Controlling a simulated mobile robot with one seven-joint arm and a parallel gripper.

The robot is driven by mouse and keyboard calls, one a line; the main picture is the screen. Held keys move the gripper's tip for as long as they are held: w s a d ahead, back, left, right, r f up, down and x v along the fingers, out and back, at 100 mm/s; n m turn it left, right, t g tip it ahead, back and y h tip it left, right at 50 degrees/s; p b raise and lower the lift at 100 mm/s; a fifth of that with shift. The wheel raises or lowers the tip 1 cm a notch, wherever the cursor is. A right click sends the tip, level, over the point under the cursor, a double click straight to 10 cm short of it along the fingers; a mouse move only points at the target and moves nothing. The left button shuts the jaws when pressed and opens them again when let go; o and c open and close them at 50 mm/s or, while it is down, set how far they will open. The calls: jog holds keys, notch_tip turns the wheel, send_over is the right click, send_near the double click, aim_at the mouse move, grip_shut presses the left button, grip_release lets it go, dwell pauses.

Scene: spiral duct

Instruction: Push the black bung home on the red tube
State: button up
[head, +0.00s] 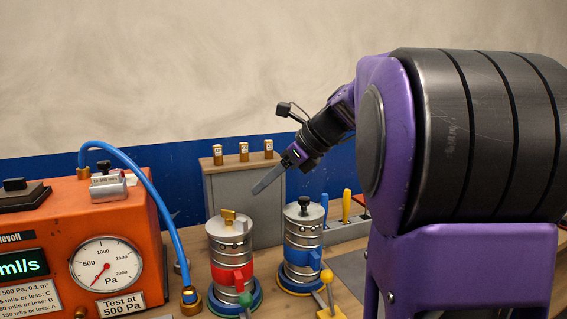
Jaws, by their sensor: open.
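The red tube (231,262) is an upright spiral metal duct with a red band and red side branch, standing on a blue and green base. A brass fitting sits on its lid, and a green ball (244,299) shows at its branch. I see no black bung clearly on it. A black knob (304,201) sits on the lid of the neighbouring blue-banded tube (304,245); I cannot tell if it is the bung. My gripper (262,186) is open, above and behind the two tubes, pointing down and left, touching neither. Its finger shows side-on and appears empty.
An orange test box (110,245) with a dial stands left, its blue hose (160,200) arching to a brass fitting on the bench. A grey cabinet (250,200) with three brass pieces stands behind the tubes. Tools stand in a grey rack (345,228) to the right.

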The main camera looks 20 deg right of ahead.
jog(key=v, duration=0.5)
jog(key=shift+s+d+r, duration=0.1)
jog(key=shift+d+r, duration=0.05)
jog(key=shift+r, duration=0.05)
